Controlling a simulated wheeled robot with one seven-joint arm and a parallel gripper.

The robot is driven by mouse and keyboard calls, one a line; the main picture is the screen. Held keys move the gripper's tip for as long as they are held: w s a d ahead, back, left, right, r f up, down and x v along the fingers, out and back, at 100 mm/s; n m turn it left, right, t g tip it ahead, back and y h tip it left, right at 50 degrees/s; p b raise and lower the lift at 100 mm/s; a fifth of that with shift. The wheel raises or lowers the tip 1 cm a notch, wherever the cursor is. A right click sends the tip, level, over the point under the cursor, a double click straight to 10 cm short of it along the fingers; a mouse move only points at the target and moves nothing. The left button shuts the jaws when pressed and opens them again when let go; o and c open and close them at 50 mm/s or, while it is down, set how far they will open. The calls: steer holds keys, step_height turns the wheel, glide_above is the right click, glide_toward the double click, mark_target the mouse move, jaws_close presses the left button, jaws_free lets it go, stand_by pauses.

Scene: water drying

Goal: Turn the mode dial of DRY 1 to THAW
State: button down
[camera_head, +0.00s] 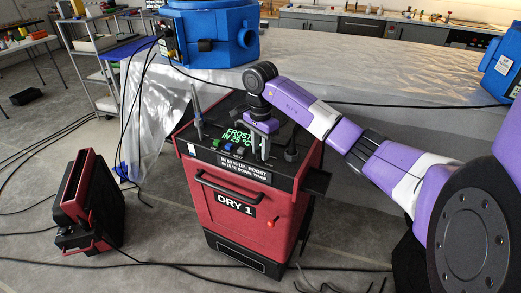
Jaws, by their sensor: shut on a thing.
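DRY 1 (233,207) is a red and black machine, upright on the floor mid-picture, with its name on a white-lettered front label. Its top panel has a green display (239,136) that seems to read FROST and 25 °C. A small front label (243,170) mentions BOOST and THAW, too small to read surely. My gripper (262,146) points down at the panel, just right of the display. It is shut on what appears to be the mode dial, mostly hidden between the fingers. The dial's pointer and markings cannot be made out.
Small coloured knobs (228,147) sit below the display. A grey upright lever (197,112) stands left and a black knob (291,150) right of my gripper. A red and black unit (84,205) stands at left. Cables cross the floor. A blue machine (208,35) stands behind.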

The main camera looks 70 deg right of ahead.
steer(key=m, duration=0.5)
steer(key=shift+m+p, duration=0.3)
steer(key=shift+m, duration=0.1)
steer(key=m+p, duration=0.1)
steer(key=m, duration=0.5)
steer(key=shift+r, duration=0.1)
steer(key=m+p, duration=0.2)
steer(key=m, duration=0.4)
steer(key=shift+d+m, duration=0.1)
steer(key=shift+m, duration=0.3)
steer(key=m+p, duration=0.2)
steer(key=m, duration=0.2)
steer(key=shift+m, duration=0.4)
steer(key=shift+p, duration=0.3)
steer(key=c, duration=1.1)
jaws_free()
steer(key=shift+o, duration=0.2)
